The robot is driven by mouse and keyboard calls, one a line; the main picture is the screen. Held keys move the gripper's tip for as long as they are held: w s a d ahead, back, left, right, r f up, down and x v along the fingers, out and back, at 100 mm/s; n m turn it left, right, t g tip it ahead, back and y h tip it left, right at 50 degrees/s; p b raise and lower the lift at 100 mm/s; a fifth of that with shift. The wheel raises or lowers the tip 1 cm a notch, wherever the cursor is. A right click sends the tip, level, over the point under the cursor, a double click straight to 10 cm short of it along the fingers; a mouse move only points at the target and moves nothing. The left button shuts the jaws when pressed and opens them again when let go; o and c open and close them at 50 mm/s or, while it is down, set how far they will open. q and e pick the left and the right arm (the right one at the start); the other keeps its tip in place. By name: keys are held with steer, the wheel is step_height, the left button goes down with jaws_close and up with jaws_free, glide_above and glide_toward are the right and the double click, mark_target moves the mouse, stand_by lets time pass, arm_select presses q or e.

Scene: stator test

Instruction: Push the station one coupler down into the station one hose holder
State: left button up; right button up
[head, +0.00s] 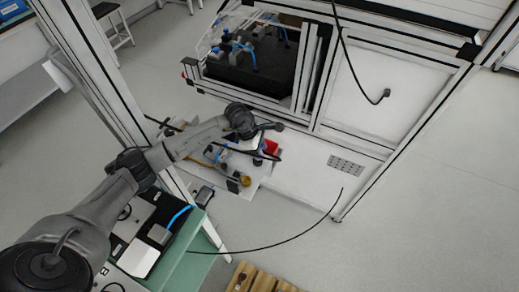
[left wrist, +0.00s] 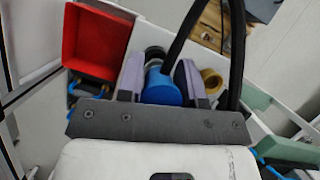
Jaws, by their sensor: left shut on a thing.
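My left gripper (left wrist: 160,80) is shut on the blue coupler (left wrist: 163,88), which sits between its two pale fingers. A thick black hose (left wrist: 182,38) rises from the coupler and loops to the right. A dark round ring (left wrist: 154,54) shows just beyond the coupler; I cannot tell whether it is the station one hose holder or whether the coupler touches it. In the head view my left gripper (head: 259,152) is over the small white station plate, and the coupler is too small to make out there. My right gripper is in neither view.
A red bin (left wrist: 97,42) stands close left of the gripper, also seen in the head view (head: 270,147). A brass-coloured round part (left wrist: 211,80) is close on the right. A framed cabinet (head: 345,150) stands behind, and a green-sided bench (head: 190,250) in front.

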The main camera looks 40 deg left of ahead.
arm_select(q)
steer(key=shift+f+b, duration=0.45)
steer(key=shift+f, duration=0.05)
steer(key=shift+f, duration=0.3)
stand_by(0.4)
steer(key=shift+f+b, duration=0.6)
steer(key=shift+b, duration=0.1)
stand_by(0.3)
steer(key=o, duration=1)
steer(key=shift+r, duration=0.1)
steer(key=shift+p+v, duration=0.85)
steer(key=shift+v, duration=2.85)
steer(key=shift+w, duration=0.1)
